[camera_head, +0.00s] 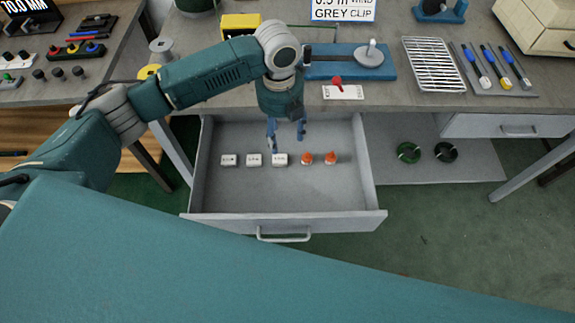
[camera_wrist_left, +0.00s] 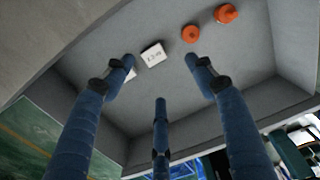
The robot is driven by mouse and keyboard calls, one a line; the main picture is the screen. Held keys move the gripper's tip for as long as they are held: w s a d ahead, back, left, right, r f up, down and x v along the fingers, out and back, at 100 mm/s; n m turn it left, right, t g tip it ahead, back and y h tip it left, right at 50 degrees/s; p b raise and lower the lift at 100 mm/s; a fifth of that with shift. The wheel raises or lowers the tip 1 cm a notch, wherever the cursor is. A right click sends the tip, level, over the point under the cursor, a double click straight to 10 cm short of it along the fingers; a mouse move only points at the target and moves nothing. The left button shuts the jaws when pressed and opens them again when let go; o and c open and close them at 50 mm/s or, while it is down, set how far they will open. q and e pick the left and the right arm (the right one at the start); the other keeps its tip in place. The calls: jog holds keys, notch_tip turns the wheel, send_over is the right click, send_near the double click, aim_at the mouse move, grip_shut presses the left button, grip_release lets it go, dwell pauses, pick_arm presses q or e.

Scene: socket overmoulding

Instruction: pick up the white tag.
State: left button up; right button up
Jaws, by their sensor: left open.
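Three small white tags with dark print lie in a row in the open drawer: a left one (camera_head: 228,160), a middle one (camera_head: 254,160) and a right one (camera_head: 280,160). My left gripper (camera_head: 286,137) is open and empty, pointing down over the drawer near the right tag. In the left wrist view a white tag (camera_wrist_left: 153,56) shows beyond the open fingers (camera_wrist_left: 160,72), not touched by them. Another white piece there is mostly hidden behind a finger. My right gripper is not seen.
Two orange pieces (camera_head: 306,158) (camera_head: 331,158) lie right of the tags. The grey drawer (camera_head: 340,195) has raised walls; its right part is free. Above it, the bench holds a blue fixture (camera_head: 330,67), a white card (camera_head: 343,92) under a red piece, and a wire rack (camera_head: 433,64).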

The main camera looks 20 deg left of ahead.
aim_at(279, 160)
pick_arm(q)
jog(key=f, duration=0.7)
jog(key=a+f, duration=0.1)
jog(key=f, duration=0.3)
jog(key=shift+s+p, duration=0.35)
jog(key=c, duration=1)
